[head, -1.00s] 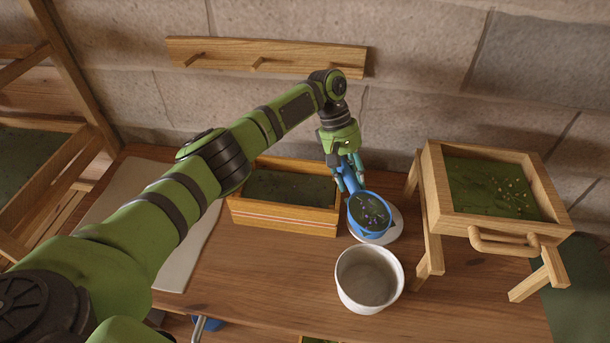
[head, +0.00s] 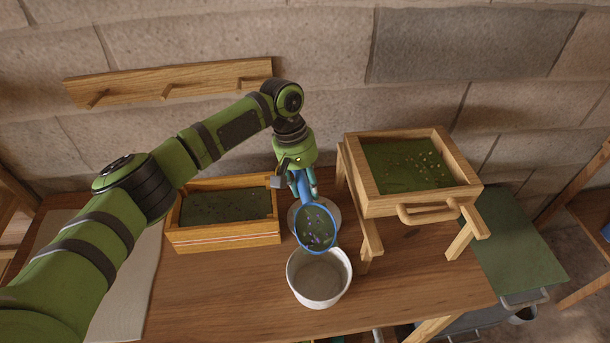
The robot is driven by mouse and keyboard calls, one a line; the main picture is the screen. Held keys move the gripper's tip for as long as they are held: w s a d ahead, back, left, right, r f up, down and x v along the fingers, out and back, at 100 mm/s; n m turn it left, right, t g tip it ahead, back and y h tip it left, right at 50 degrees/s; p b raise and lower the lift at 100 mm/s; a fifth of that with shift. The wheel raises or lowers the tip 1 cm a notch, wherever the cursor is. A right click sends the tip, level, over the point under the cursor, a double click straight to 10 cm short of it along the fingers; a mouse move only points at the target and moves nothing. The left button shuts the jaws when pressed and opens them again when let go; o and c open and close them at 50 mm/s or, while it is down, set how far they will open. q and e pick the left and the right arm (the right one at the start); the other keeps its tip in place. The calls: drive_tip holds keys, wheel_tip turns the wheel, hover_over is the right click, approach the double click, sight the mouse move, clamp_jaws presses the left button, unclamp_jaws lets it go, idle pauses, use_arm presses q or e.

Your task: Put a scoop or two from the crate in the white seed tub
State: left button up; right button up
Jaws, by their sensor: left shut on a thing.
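My left gripper (head: 303,183) is shut on the handle of a blue scoop (head: 316,229). The scoop holds dark green bits with purple flecks. Its bowl hangs over the back rim of the white seed tub (head: 319,289), tilted toward the tub in the picture. The tub's visible inside looks bare, and the scoop hides part of its back rim. The wooden crate (head: 226,241) stands left of the scoop, with dark green material and small flecks in it. My right gripper is not in view.
A wooden sieve frame on legs (head: 365,200) with a front handle stands close on the right. A pale round dish (head: 294,216) lies behind the scoop. A pale cloth (head: 128,290) lies at left. A peg rail (head: 170,80) is on the wall. The table front is clear.

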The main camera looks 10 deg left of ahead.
use_arm(q)
drive_tip(key=shift+s+d+r+t+y, duration=0.1)
drive_tip(key=shift+s+r+t+y, duration=0.1)
drive_tip(key=shift+r+t+y, duration=0.3)
drive_tip(key=t+b, duration=0.1)
drive_tip(key=b, duration=0.1)
drive_tip(key=t+b, duration=0.1)
drive_tip(key=b, duration=0.1)
drive_tip(key=shift+s+d+r+t+b, duration=0.2)
drive_tip(key=shift+s+t+b, duration=0.1)
drive_tip(key=shift+s, duration=0.1)
drive_tip(key=shift+s+d+r+m+t+y+p, duration=0.15)
drive_tip(key=shift+s+r+t+y+p, duration=0.15)
drive_tip(key=shift+r, duration=0.25)
drive_tip(key=shift+s+d+r+m+t+y+p, duration=0.2)
drive_tip(key=shift+s+r+t+p, duration=0.2)
drive_tip(key=shift+r, duration=0.15)
drive_tip(key=shift+s+d+r+t+y+b, duration=0.1)
drive_tip(key=shift+s+d+r+t+y, duration=0.2)
drive_tip(key=shift+s+r+t, duration=0.35)
drive_tip(key=shift+s+d+r+t+y+b, duration=0.1)
drive_tip(key=shift+s+d+r+t+y, duration=0.25)
drive_tip(key=shift+s+t, duration=0.55)
drive_tip(key=shift+s+d+r+t+y+b, duration=0.1)
drive_tip(key=shift+s+d+r+t+y, duration=0.1)
drive_tip(key=shift+s+r+t, duration=0.5)
drive_tip(key=shift+f, duration=0.15)
